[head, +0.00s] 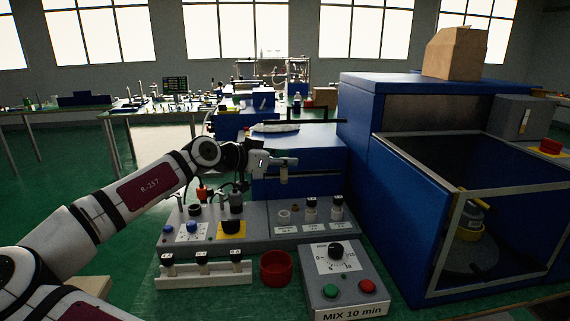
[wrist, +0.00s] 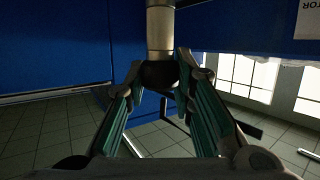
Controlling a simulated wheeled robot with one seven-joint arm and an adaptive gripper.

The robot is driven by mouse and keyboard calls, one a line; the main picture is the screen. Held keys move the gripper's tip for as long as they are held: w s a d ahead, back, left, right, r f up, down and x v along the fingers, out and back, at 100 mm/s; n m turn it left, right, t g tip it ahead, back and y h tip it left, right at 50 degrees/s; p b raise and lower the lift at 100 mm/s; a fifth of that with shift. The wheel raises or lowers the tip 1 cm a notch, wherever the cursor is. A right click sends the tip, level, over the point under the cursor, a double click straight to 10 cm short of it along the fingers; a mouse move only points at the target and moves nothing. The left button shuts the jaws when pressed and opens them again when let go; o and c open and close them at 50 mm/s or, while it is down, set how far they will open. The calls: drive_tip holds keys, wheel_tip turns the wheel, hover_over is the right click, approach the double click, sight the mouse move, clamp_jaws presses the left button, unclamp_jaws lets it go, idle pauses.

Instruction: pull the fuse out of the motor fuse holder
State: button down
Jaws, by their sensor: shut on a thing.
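My gripper (head: 282,162) is in the air above the grey fuse panel (head: 262,239), in front of the blue cabinet. It is shut on a fuse (head: 284,175), which hangs clear of the panel. In the wrist view the fingertips (wrist: 160,80) close around the fuse's dark cap, and its pale metallic body (wrist: 160,30) extends away from them. Below, an open ring-shaped holder (head: 284,217) stands empty on the panel. Beside it are two holders with dark-capped fuses, a middle one (head: 311,208) and a right one (head: 337,206). The label lettering is too small to read.
A pale rack (head: 203,275) with three dark-capped pieces stands at the front left. A red cup (head: 275,268) and the MIX 10 min control box (head: 345,275) are beside it. A blue machine (head: 400,200) with a framed guard fills the right side.

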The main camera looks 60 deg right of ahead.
idle(0.3)
drive_tip(key=shift+r+p, duration=0.8)
drive_tip(key=shift+r, duration=0.7)
